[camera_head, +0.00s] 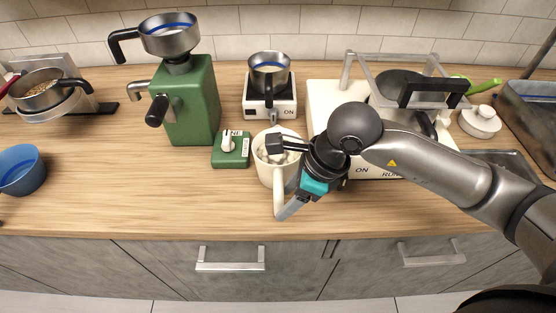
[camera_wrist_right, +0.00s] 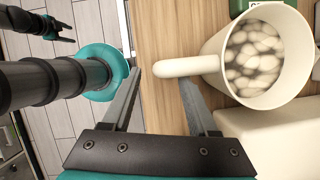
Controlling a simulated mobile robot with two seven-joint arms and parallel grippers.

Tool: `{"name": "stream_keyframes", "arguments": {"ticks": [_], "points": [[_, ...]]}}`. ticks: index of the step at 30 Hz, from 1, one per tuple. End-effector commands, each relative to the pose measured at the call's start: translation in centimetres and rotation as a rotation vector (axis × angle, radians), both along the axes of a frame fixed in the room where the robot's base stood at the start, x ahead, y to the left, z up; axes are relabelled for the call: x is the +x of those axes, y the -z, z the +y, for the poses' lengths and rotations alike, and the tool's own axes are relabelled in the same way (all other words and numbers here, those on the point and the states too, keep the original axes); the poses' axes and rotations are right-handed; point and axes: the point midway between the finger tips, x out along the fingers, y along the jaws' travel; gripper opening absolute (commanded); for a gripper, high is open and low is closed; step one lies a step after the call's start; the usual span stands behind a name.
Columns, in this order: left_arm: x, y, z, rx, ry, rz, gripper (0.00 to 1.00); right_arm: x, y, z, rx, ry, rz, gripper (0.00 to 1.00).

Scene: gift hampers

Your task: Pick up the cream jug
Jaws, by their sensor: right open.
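The cream jug (camera_head: 264,172) stands upright on the wooden counter, left of the white appliance. Its open top shows pale rounded lumps inside, and its handle points toward the counter's front edge. In the right wrist view the jug (camera_wrist_right: 209,64) is at the upper right. My right gripper (camera_head: 279,181) is at the handle, partly covering the jug from the right in the head view. In the right wrist view its open fingers (camera_wrist_right: 160,76) stand on either side of the handle's line, with the handle's end near the fingertips. My left gripper is outside the head view.
A green grinder (camera_head: 195,105) and small green box (camera_head: 231,150) stand left of the jug. A white scale (camera_head: 257,108) with a metal pot (camera_head: 269,68) is behind it. The white appliance (camera_head: 322,97) is close on the right. Counter at front left is clear.

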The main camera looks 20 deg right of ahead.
Motion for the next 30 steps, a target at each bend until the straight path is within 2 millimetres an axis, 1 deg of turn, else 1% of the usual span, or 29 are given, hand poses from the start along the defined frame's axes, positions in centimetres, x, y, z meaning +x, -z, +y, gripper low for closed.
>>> {"name": "stream_keyframes", "arguments": {"ticks": [3, 6, 9, 17, 20, 30], "points": [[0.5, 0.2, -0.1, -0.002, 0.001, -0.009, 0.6, 0.2, 1.8, 0.7, 0.002, -0.001, 0.006, 0.59], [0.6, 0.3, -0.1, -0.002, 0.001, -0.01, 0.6, 0.5, 3.1, 1.2, 0.003, 0.0, 0.004, 0.59], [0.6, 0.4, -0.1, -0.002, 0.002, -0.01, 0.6, 0.7, 4.0, 1.5, 0.002, -0.002, 0.003, 0.59], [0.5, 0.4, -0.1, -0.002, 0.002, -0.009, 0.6, 0.7, 4.3, 1.6, 0.0, -0.001, 0.0, 0.59], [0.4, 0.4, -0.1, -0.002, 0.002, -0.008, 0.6, 0.7, 4.2, 1.6, 0.001, -0.002, 0.001, 0.51], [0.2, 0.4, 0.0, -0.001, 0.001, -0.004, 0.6, 0.7, 4.2, 1.6, 0.0, -0.001, 0.0, 0.12]]}}
